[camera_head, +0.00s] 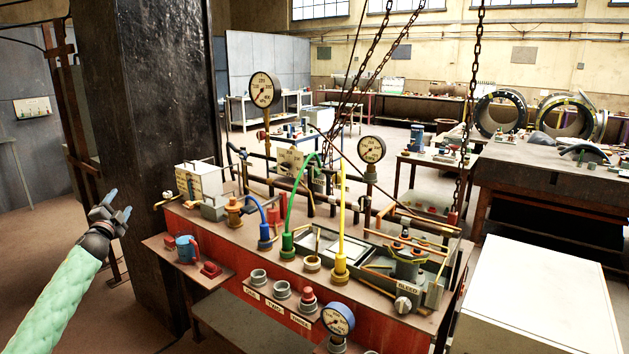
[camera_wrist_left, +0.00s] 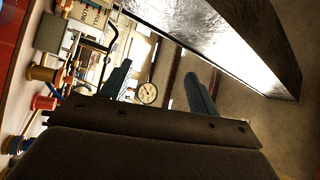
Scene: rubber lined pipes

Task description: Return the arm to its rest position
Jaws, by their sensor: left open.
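My left gripper (camera_head: 117,209) is at the left of the head view, on an arm in a pale green sleeve (camera_head: 62,300). Its two blue-grey fingers are apart with nothing between them. It is in the air left of the red workbench (camera_head: 225,250), clear of the bench and its small side shelf (camera_head: 215,279). In the left wrist view the fingers (camera_wrist_left: 158,90) also stand apart and empty, with the bench fittings to the left. My right gripper is in neither view.
A dark steel column (camera_head: 150,130) stands close behind and right of my left gripper. The bench carries gauges (camera_head: 263,90), valves and coloured hoses (camera_head: 342,215). Chains (camera_head: 475,100) hang over its right end. A white box (camera_head: 540,295) stands at right. Floor is open at left.

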